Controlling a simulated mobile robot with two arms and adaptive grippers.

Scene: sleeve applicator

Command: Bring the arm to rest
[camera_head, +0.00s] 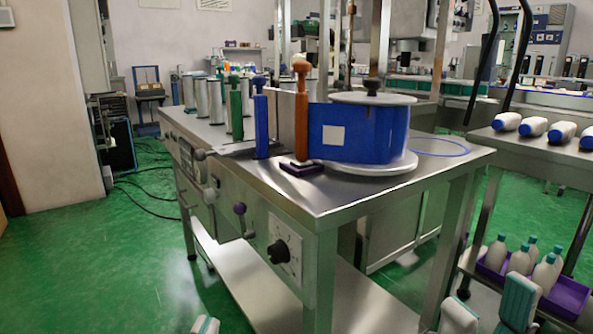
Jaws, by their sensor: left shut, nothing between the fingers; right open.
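My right gripper (488,296) is at the bottom right, with its two grey fingers with teal pads spread apart. Nothing shows between them, and they are in front of the lower shelf with white bottles in a purple crate (567,298). Of my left gripper (205,325), only the fingertips show at the bottom edge, left of centre. They look closed together with nothing held. The rest of both arms is out of view. The steel sleeve applicator table (300,205) stands ahead, apart from both grippers.
On the table are a blue sleeve roll (375,135) on a round plate, orange, blue and green posts, and several silver cylinders. Black and purple knobs stick out of its front. A steel rack with white bottles (533,127) stands at right. Green floor at left is clear except cables.

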